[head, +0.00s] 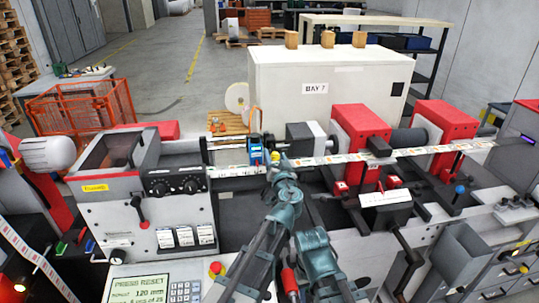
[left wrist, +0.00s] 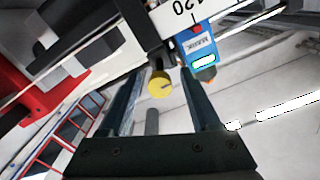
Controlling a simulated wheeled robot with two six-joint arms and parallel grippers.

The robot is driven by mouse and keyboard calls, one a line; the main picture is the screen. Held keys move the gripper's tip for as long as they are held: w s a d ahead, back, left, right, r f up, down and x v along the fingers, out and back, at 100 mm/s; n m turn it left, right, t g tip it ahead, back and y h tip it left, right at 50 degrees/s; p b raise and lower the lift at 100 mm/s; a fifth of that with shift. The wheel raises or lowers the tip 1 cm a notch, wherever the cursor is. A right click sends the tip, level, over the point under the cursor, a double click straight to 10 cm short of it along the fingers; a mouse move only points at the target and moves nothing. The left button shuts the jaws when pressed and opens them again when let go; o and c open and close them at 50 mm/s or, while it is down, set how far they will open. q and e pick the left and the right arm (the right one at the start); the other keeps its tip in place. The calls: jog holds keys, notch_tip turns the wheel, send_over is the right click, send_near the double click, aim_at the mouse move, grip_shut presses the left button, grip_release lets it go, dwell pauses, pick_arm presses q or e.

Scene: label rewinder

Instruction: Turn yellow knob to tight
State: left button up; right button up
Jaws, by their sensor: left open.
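The yellow knob (left wrist: 158,84) is a small round disc below a white scale bar marked 120 (left wrist: 178,14), beside a blue counter (left wrist: 200,45). In the head view the knob (head: 275,155) is a small yellow spot by the blue counter (head: 256,155), partly hidden by my gripper. My left gripper (head: 279,165) is open. In the left wrist view its two fingers (left wrist: 164,80) appear on either side of the knob; I cannot tell whether they touch it.
A label strip (head: 335,158) runs across the machine behind my gripper. Red blocks (head: 361,130) and a black crank (head: 408,255) stand to the right. A control panel with black dials (head: 175,187) is at the left. A white cabinet (head: 325,85) stands behind.

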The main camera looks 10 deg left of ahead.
pick_arm(q)
jog(key=shift+w, duration=0.1)
grip_shut()
dwell(0.3)
jog(key=shift+m, duration=0.4)
jog(key=m, duration=1.3)
jog(key=shift+m, duration=2)
